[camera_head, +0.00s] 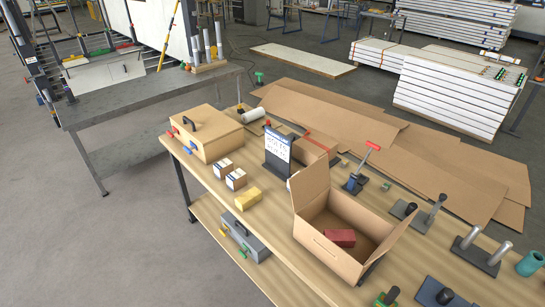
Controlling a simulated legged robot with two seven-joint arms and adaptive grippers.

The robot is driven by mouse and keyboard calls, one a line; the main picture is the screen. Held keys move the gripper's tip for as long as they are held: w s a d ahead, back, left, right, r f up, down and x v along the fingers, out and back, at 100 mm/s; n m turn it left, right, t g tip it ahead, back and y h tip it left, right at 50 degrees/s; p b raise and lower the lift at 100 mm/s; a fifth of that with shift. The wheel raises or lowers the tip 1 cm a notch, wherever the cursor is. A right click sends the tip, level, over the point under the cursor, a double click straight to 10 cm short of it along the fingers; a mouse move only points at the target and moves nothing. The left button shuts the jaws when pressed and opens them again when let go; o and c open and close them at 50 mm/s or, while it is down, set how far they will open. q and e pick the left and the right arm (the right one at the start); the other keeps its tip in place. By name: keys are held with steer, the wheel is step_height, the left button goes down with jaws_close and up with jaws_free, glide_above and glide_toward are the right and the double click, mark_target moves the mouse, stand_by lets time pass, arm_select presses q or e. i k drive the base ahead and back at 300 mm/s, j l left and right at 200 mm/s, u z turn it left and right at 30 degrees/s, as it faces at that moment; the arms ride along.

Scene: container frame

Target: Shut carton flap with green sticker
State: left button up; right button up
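An open brown carton (325,252) stands on the wooden workbench, right of the middle of the head view. Its left flap (311,184) stands upright. Its right flap (393,243) is raised and leans outward. A dark red block (340,237) lies on the carton's floor. I see no green sticker on the flap faces that show; the outer face of the right flap is turned away. Neither of my grippers is in view.
The workbench (285,230) also holds a wooden case (207,136), small boxes (236,179), a yellow block (248,198), a dark sign stand (279,153) and clamps right of the carton, including a metal-post fixture (482,249). Bare bench top lies left of the carton.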

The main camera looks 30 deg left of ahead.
mark_target(309, 182)
steer(key=u, duration=0.8)
